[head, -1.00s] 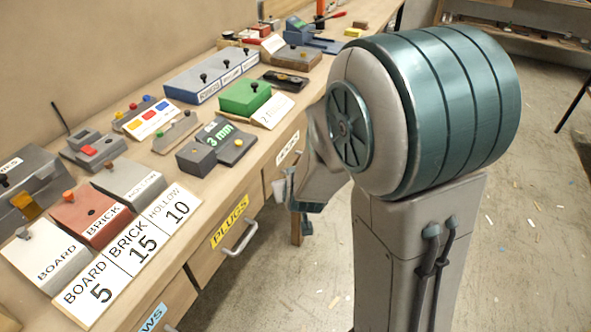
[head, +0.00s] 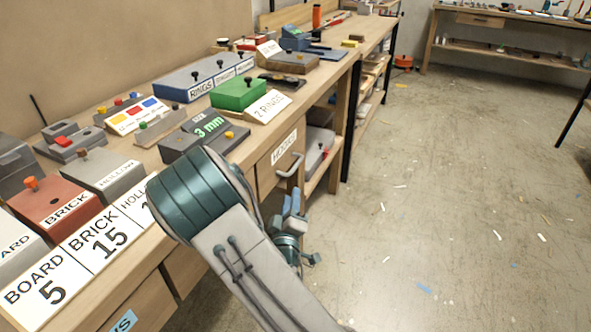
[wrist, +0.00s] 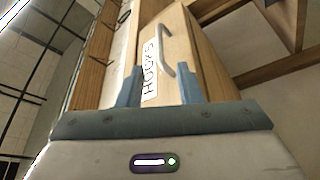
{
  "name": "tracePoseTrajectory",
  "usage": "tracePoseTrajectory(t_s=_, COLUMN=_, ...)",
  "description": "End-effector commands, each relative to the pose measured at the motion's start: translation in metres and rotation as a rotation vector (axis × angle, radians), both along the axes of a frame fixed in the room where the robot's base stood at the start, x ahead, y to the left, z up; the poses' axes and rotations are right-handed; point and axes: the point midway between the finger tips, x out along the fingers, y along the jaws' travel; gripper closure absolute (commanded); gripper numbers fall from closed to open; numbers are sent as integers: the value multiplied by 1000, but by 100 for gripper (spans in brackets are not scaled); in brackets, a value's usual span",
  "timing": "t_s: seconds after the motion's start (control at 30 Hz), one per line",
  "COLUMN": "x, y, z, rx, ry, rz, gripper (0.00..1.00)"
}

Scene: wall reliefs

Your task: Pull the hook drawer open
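The hook drawer (head: 271,167) is in the front of the workbench, under the "2 rings" card. It has a white "HOOKS" label (head: 284,147) and a grey bar handle (head: 291,165). It looks closed in the head view. My gripper (head: 294,205) is below and in front of it, partly hidden by my arm. In the wrist view the two blue-grey fingers of my gripper (wrist: 160,88) stand apart with nothing between them. The handle (wrist: 167,52) and the label (wrist: 150,68) show beyond the fingertips, apart from them.
The workbench top (head: 150,160) carries a green block (head: 238,94), a long blue-grey box (head: 205,76) and several label cards. An open shelf (head: 318,150) is right of the drawer. The floor (head: 430,200) to the right is clear apart from small scraps.

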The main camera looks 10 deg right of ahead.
Motion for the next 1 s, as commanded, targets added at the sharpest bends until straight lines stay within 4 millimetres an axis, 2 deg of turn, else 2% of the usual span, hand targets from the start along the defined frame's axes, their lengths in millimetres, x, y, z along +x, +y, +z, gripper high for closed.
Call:
tracePoseTrajectory(t_s=0.3, x=63, y=-21, z=15, rx=3, ry=-3, rz=-3, gripper=68)
tracePoseTrajectory(t_s=0.5, x=95, y=-30, z=22, rx=3, ry=-2, rz=-2, gripper=68)
tracePoseTrajectory(t_s=0.7, x=111, y=-35, z=26, rx=4, ry=1, rz=-1, gripper=68)
tracePoseTrajectory(t_s=1.0, x=114, y=-35, z=26, rx=3, ry=1, rz=-1, gripper=68)
